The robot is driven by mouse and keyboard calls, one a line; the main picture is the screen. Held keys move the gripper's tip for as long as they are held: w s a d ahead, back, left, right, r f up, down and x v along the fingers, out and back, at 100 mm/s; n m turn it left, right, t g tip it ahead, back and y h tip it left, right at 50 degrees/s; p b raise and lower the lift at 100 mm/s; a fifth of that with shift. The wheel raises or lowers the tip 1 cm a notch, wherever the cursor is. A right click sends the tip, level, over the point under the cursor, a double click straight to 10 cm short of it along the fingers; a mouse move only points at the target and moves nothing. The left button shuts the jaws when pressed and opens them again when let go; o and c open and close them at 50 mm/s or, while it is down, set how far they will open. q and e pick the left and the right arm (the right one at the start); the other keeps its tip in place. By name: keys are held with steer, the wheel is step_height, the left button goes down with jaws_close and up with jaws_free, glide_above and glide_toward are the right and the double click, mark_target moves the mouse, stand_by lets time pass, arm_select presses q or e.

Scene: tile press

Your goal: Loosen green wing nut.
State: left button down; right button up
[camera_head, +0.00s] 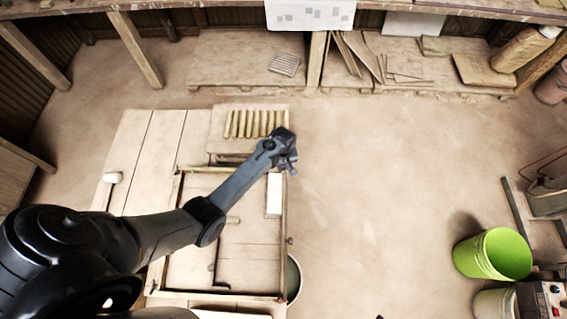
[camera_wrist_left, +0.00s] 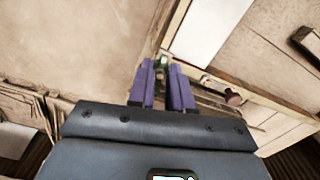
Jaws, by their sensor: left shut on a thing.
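The green wing nut (camera_wrist_left: 163,59) is a small green piece at the corner of the wooden frame, between my left gripper's fingertips in the left wrist view. My left gripper (camera_wrist_left: 161,72) has purple fingers and is shut on the wing nut, which is partly hidden by them. In the head view my left gripper (camera_head: 292,164) is at the frame's far right corner, and the wing nut cannot be made out there. The wooden frame (camera_head: 283,240) lies on the wooden table. My right gripper is not in view.
A white rectangular piece (camera_head: 274,195) lies inside the frame's right side. A board with several yellowish sticks (camera_head: 256,123) lies behind the frame. A green bucket (camera_head: 492,254) stands on the floor at right. The floor between table and bucket is clear.

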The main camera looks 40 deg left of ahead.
arm_select(q)
steer(key=n+p, duration=0.1)
steer(key=n, duration=0.2)
steer(key=shift+d+r+n+p, duration=0.1)
steer(key=shift+r+n+p, duration=0.05)
steer(key=shift+n+p, duration=0.25)
steer(key=n, duration=0.2)
steer(key=shift+n+p, duration=0.3)
steer(key=shift+n, duration=1)
steer(key=n, duration=0.3)
steer(key=shift+n+b, duration=0.45)
steer(key=shift+n, duration=1.65)
steer(key=c, duration=1)
jaws_free()
steer(key=shift+c, duration=0.2)
